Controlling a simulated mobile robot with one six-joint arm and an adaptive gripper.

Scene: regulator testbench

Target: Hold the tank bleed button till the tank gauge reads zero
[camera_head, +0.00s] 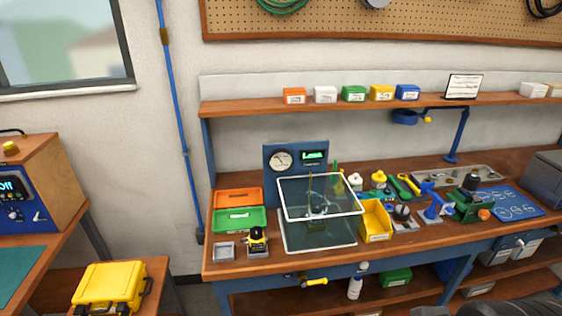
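A round white dial gauge (281,160) is set in a blue upright panel at the back of the wooden bench. Its needle reading is too small to tell. A lit green display (314,155) with short text sits to its right. I cannot pick out the tank bleed button for certain. A yellow and black device (257,238) stands on a small plate near the bench's front left. A yellow handle (315,282) sits on the bench's front edge. My gripper is not in view; dark parts show at the bottom right edge.
A white-framed clear shield (320,215) stands over a fixture on the bench. Orange and green trays (238,219) lie left of it, and a yellow bin (376,220) right. Tools and a blue vise crowd the right side. A yellow case (108,284) sits at lower left.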

